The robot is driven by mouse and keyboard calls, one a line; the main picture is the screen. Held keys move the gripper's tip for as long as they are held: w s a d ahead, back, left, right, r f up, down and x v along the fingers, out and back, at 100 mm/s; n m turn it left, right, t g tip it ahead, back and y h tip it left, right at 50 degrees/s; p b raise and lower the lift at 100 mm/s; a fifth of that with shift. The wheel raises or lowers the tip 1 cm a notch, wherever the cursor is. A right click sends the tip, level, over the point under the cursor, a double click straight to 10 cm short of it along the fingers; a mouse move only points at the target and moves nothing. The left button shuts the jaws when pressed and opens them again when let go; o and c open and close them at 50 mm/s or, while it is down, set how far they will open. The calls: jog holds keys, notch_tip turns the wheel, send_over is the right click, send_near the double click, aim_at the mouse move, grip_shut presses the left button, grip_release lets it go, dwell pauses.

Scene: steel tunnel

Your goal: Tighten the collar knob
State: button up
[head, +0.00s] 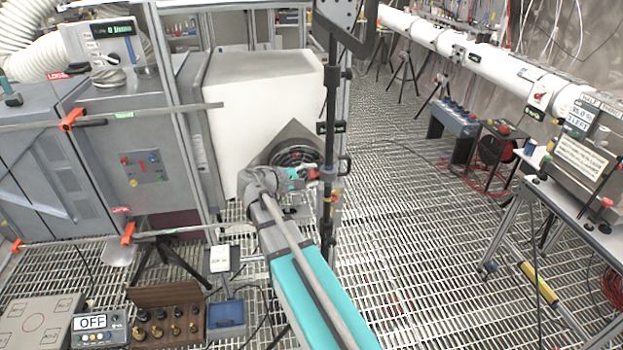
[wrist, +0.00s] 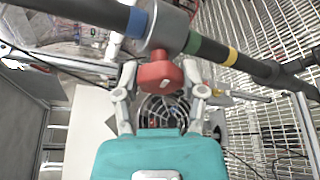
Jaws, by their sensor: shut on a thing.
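The red collar knob (wrist: 160,78) sticks out of a grey collar (wrist: 166,24) around a dark post (wrist: 222,50) with blue, green and yellow bands. In the wrist view my gripper (wrist: 160,76) has one finger on each side of the knob, shut on it. In the head view the post (head: 329,130) stands upright right of the middle, and my arm reaches up to it from the bottom. There my gripper (head: 305,174) meets the small red knob (head: 313,174). The exact finger contact is too small to tell in the head view.
A large white box (head: 262,95) with a round fan grille (head: 297,157) stands behind the post. A grey cabinet (head: 140,140) is at left. A wooden rack of brass weights (head: 168,320) sits at lower left. The grated floor right of the post is mostly clear.

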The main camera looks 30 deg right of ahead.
jog(key=shift+m+h+b, duration=0.4)
jog(key=shift+m+b, duration=0.05)
jog(key=shift+m, duration=0.45)
jog(key=shift+t, duration=0.3)
jog(key=o, duration=1.2)
jog(key=shift+c, duration=0.2)
jog(key=shift+r, duration=0.1)
